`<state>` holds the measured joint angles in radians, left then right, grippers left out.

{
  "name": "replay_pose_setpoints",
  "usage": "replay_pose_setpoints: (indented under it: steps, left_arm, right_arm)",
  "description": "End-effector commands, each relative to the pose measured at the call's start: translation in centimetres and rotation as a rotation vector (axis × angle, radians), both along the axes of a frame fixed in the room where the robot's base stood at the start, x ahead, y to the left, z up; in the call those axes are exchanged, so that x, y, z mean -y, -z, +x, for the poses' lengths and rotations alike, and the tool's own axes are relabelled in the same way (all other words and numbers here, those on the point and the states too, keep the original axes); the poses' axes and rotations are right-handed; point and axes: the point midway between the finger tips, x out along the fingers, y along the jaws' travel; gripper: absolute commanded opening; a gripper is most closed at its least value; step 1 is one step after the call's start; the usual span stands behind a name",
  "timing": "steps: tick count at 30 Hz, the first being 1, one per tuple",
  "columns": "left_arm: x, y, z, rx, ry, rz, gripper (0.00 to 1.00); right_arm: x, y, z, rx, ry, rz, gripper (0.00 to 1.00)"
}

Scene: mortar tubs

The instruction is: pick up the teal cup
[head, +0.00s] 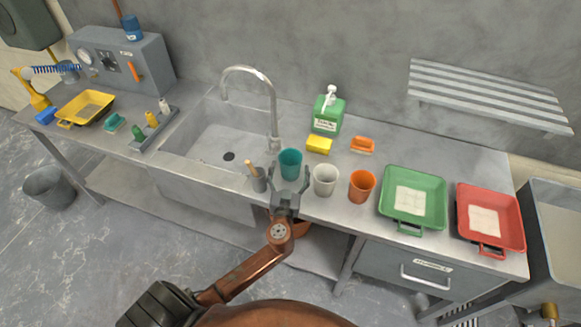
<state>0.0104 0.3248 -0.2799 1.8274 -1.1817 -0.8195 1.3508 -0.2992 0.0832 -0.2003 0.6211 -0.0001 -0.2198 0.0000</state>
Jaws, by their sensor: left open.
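The teal cup (290,161) stands upright near the front edge of the steel counter, just right of the sink. My left gripper (289,175) reaches in from the front with its jaws open. One finger shows on each side of the cup's lower part. I cannot tell whether either finger touches it. The cup's base is partly hidden by the gripper. My right gripper is not in view.
A white cup (325,180) stands close to the right, with an orange cup (361,186) beyond it. A small grey pot (259,181) is close on the left. A yellow sponge (319,145) and green bottle (328,113) stand behind. Green (441,213) and red (519,232) trays lie farther right.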

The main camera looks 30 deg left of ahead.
Motion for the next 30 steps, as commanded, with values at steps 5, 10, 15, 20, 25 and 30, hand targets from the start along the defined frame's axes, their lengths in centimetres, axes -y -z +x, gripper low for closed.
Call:
replay_pose_setpoints:
  steps: [5, 10, 15, 20, 25, 30]
  left_arm:
    - [-0.04, -0.01, -0.05, 0.000, -0.001, 0.000, 0.66]
    - [-0.05, -0.01, -0.07, 0.000, -0.001, 0.000, 0.55]
    - [-0.05, -0.01, -0.08, 0.000, -0.001, 0.000, 0.43]
    - [-0.06, 0.00, -0.09, 0.000, -0.001, 0.000, 0.32]
    - [-0.05, -0.05, -0.08, 0.001, -0.001, 0.000, 0.27]
    - [-0.04, -0.09, -0.08, 0.001, -0.001, 0.000, 0.27]
  right_arm:
    - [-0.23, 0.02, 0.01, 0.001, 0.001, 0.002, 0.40]
    - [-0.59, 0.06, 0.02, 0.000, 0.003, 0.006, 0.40]
    - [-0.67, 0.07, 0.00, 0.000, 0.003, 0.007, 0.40]
    - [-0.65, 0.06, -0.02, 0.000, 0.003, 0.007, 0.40]
    - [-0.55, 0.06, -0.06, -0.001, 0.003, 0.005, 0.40]
    - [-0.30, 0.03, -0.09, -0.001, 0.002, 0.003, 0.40]
